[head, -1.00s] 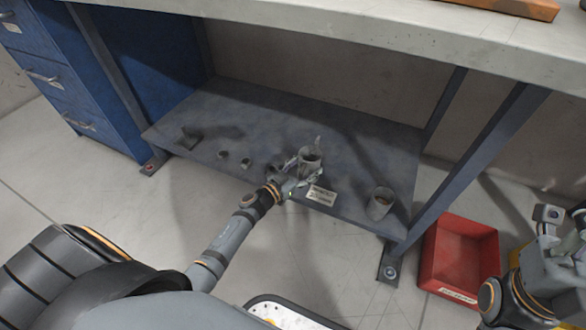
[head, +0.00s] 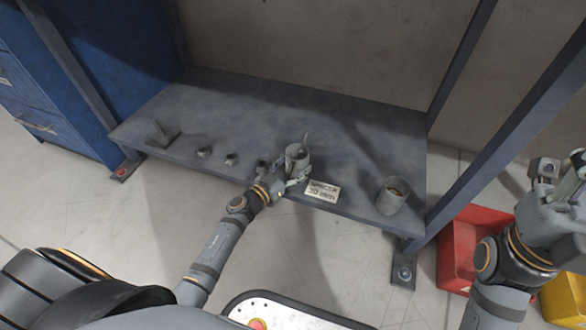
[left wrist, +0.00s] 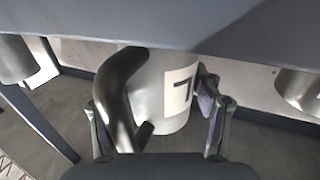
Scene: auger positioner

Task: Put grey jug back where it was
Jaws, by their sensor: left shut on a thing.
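The grey jug (head: 297,157) is upright at the front edge of the low grey shelf, just left of a small printed label plate (head: 322,191). My left gripper (head: 286,184) is shut on it from the front. In the left wrist view the jug (left wrist: 153,100) is between my two fingers, with its dark curved handle (left wrist: 112,88) toward me and a white marked label on its side. I cannot tell whether its base touches the shelf. My right gripper (head: 565,178) is at the right edge, away from the shelf; its finger opening is unclear.
The shelf (head: 240,105) is bare at the back. A grey cup (head: 392,196) stands right, small grey pieces (head: 204,152) and a bracket-like part (head: 161,134) left. A red bin (head: 468,245) and a yellow one (head: 566,300) stand right.

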